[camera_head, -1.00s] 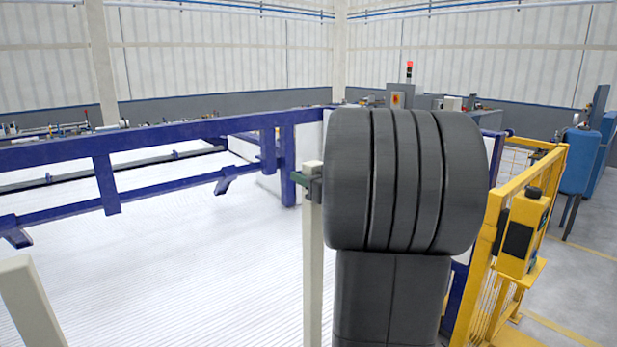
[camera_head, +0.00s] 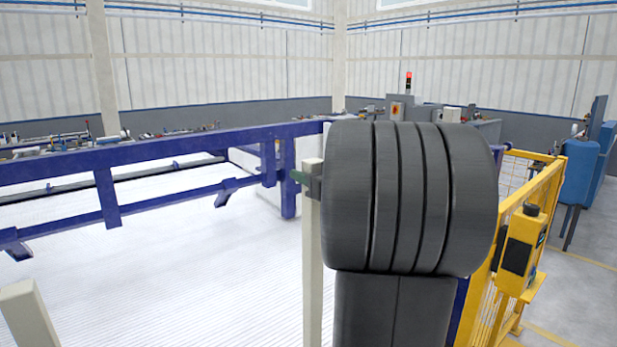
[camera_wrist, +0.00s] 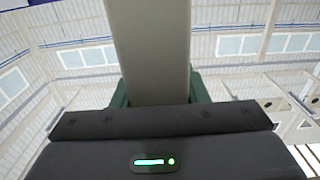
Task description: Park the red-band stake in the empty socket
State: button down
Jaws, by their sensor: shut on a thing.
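A pale cream upright stake (camera_head: 312,255) stands near the middle of the head view. Its lower end runs out of the picture, and no red band shows on it. My gripper (camera_head: 306,182) is shut on it close below its top; a green finger shows at its left, and my dark arm hides much of the gripper. In the wrist view the stake (camera_wrist: 148,50) runs between the green fingers of my gripper (camera_wrist: 158,90). I cannot make out an empty socket in either view.
Another cream post (camera_head: 26,318) stands at the lower left. A long blue rack frame (camera_head: 150,150) crosses the left and middle over a white ribbed floor area. A yellow fence (camera_head: 535,225) with a yellow control box (camera_head: 519,250) stands close at the right.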

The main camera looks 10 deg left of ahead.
jog(key=shift+r, duration=6)
